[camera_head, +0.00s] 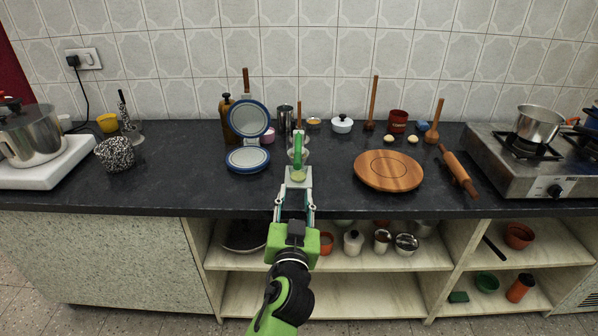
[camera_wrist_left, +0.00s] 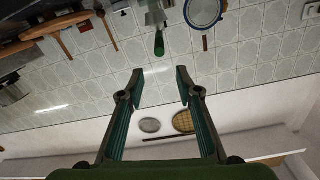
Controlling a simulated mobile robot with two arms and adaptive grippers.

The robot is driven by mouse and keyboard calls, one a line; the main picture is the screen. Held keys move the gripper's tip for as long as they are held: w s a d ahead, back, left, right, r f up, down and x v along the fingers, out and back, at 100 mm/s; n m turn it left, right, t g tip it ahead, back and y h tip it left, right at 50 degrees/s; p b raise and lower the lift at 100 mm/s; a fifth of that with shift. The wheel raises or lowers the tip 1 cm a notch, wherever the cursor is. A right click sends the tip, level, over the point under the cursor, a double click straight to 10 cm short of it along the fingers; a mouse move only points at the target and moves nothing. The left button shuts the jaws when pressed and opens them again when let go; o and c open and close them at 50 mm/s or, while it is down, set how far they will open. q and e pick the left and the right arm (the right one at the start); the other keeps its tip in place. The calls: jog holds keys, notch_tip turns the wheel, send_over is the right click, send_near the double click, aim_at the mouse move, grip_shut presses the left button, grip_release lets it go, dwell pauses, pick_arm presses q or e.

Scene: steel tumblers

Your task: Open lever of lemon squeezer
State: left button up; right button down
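The lemon squeezer (camera_head: 298,151) stands near the front middle of the dark counter, with a green lever and a pale metal body. In the left wrist view, which looks upside down, the green lever tip (camera_wrist_left: 159,44) shows ahead of the fingers, below the grey metal part (camera_wrist_left: 155,15). My left gripper (camera_head: 295,195) reaches from below to the counter's front edge, just in front of the squeezer. Its two fingers (camera_wrist_left: 159,84) are apart with nothing between them. The lever is apart from the fingertips. The gripper hides part of the squeezer's base. My right gripper is not in view.
A blue-rimmed press (camera_head: 247,159) stands open left of the squeezer. A round wooden board (camera_head: 388,171) and rolling pin (camera_head: 458,172) lie to the right. A steel tumbler (camera_head: 285,119) and brown bottle (camera_head: 226,109) stand behind. Shelves with pots (camera_head: 353,243) are below the counter.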

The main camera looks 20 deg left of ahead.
aim_at(297, 170)
pick_arm(q)
jog(key=p+x, duration=0.1)
jog(key=x, duration=1.2)
jog(key=shift+w+p, duration=0.15)
jog(key=shift+p, duration=0.25)
grip_shut()
